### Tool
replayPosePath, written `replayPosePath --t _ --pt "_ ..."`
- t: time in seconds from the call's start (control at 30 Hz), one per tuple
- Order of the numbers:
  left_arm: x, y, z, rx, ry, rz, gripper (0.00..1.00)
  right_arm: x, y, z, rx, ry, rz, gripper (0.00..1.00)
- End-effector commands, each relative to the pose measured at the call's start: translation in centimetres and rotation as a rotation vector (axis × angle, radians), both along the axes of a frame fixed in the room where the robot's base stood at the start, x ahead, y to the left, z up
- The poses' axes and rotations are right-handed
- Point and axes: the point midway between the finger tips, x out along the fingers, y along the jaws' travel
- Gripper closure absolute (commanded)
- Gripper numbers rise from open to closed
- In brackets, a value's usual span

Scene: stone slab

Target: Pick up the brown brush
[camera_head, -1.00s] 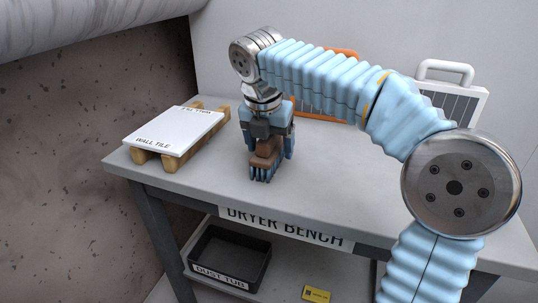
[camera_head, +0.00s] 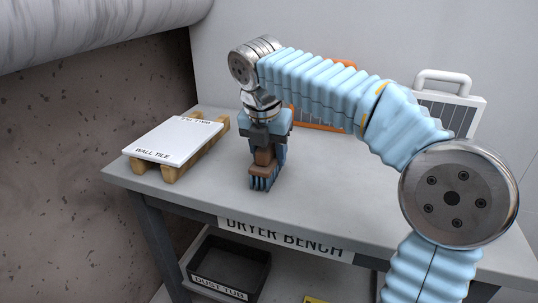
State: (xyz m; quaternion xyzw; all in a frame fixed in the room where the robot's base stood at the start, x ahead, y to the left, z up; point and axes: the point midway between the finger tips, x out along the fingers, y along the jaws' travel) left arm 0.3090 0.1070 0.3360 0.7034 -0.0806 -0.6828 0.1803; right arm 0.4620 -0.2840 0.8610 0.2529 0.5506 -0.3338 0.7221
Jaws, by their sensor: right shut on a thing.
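The brown brush (camera_head: 264,167) has a brown body and blue-grey bristles pointing down. It is over the front part of the grey dryer bench (camera_head: 330,205), left of the middle. My right gripper (camera_head: 266,150) comes down on it from above and is shut on its brown upper part. The fingers partly hide the brush. I cannot tell whether the bristles touch the bench top. My left gripper is not in view.
A white wall tile (camera_head: 172,138) lies on a small wooden pallet (camera_head: 170,172) at the bench's left. An orange-framed rack (camera_head: 318,126) and a white-framed panel with a handle (camera_head: 466,85) stand at the back. A black dust tub (camera_head: 232,270) sits on the lower shelf.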

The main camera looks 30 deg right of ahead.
Motion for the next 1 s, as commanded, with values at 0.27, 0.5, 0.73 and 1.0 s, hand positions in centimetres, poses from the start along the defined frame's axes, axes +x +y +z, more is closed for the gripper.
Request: replayPosePath --t 0.27,0.5,0.73,1.0 --pt "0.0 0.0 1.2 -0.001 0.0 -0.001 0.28 -2.1 -1.0 5.4 0.003 -0.006 -0.001 0.85" --pt "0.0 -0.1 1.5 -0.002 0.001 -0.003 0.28 -7.3 -3.5 9.8 0.002 -0.007 -0.001 0.85" --pt "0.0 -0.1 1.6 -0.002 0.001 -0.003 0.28 -11.3 -5.3 11.8 0.001 -0.004 -0.001 0.85" --pt "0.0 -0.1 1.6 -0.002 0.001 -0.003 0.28 -12.7 -6.0 12.4 0.0 -0.002 -0.001 0.85"
